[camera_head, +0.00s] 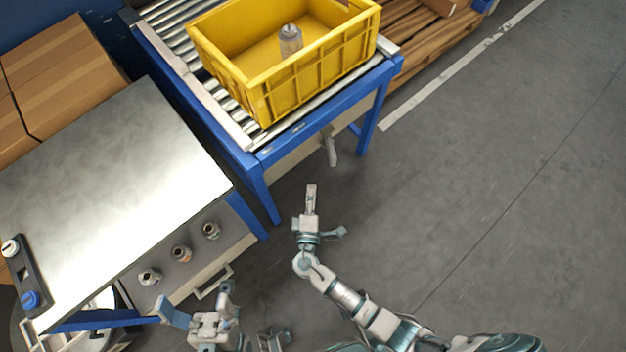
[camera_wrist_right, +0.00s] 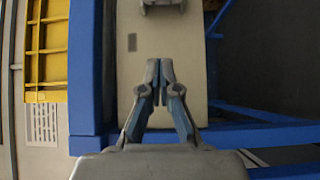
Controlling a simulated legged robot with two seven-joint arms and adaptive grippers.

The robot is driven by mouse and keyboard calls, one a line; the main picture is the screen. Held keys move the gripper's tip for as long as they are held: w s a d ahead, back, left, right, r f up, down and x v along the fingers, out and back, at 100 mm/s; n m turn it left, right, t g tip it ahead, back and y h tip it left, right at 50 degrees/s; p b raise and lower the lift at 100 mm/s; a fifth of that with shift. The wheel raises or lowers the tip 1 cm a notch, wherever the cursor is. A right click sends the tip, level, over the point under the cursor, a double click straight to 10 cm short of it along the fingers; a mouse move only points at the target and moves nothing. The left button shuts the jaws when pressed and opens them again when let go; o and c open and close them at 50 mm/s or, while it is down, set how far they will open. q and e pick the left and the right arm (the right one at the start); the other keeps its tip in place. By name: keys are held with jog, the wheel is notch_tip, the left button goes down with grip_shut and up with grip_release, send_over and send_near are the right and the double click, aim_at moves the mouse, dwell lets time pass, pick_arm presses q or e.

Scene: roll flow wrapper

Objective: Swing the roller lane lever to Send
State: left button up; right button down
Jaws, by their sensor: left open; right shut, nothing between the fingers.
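The roller lane (camera_head: 232,122) has a blue frame, with a pale panel (camera_head: 300,155) below its near edge. A short grey lever (camera_head: 331,149) hangs from this panel, pointing roughly down. In the right wrist view a grey fitting (camera_wrist_right: 162,4), apparently the lever's mount, is cut off at the top edge. My right gripper (camera_head: 311,188) is below the lever in the head view, apart from it, shut and empty. Its closed fingertips (camera_wrist_right: 160,66) point at the pale panel. My left gripper (camera_head: 195,300) is open and empty beside the metal table. No Send marking is readable.
A yellow crate (camera_head: 262,88) with a small grey object (camera_head: 290,40) inside stands on the rollers. Blue legs (camera_head: 262,195) stand near my right gripper. Open floor (camera_head: 480,170) lies to the right.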

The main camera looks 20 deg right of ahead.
aim_at(330, 148)
jog(key=w+d+b, duration=0.2)
jog(key=w+d, duration=0.4)
jog(key=shift+w+d, duration=0.2)
jog(key=shift+d, duration=0.05)
